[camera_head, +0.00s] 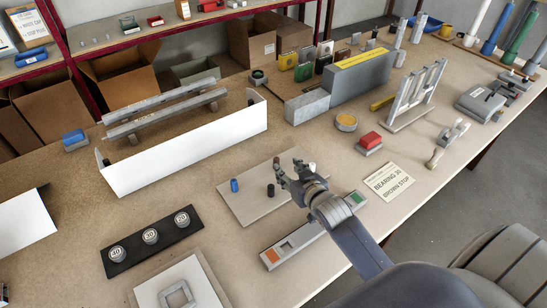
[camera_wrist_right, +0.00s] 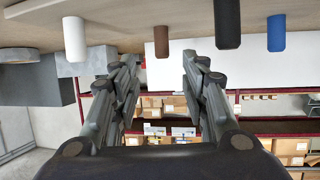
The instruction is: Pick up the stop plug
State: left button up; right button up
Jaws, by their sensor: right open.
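Several small plugs stand on a light board (camera_head: 247,203) on the bench. The brown stop plug (camera_wrist_right: 161,37) shows in the right wrist view, whose picture is upside down, with the bench at the top. A white plug (camera_wrist_right: 74,39), a black plug (camera_wrist_right: 227,24) and a blue plug (camera_wrist_right: 276,32) stand in a row with it. My right gripper (camera_head: 290,171) is over the board, open and empty. In the wrist view its fingers (camera_wrist_right: 159,60) point toward the brown plug, which lies between their lines. In the head view the gripper crowds the brown plug. My left gripper is out of view.
A card (camera_head: 388,181) reads "BEARING 30 BROWN STOP". A grey tray with coloured marks (camera_head: 304,245) lies under my right forearm. A black strip with numbered discs (camera_head: 150,240) and a long white profile (camera_head: 190,148) are to the left. A red-topped block (camera_head: 369,143) stands behind.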

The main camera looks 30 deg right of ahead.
aim_at(277, 159)
jog(key=x, duration=0.3)
jog(key=shift+w+f, duration=0.1)
jog(key=shift+w, duration=0.3)
jog(key=shift+w+f+p, duration=0.1)
jog(key=shift+w+p, duration=0.2)
jog(key=shift+w, duration=0.25)
jog(key=p+x, duration=0.1)
jog(key=x, duration=0.2)
jog(key=shift+a, duration=0.1)
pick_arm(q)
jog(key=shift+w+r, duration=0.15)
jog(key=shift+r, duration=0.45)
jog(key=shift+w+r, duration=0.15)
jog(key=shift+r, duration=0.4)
pick_arm(e)
jog(key=shift+w+f, duration=0.35)
jog(key=shift+w, duration=0.3)
jog(key=c, duration=0.9)
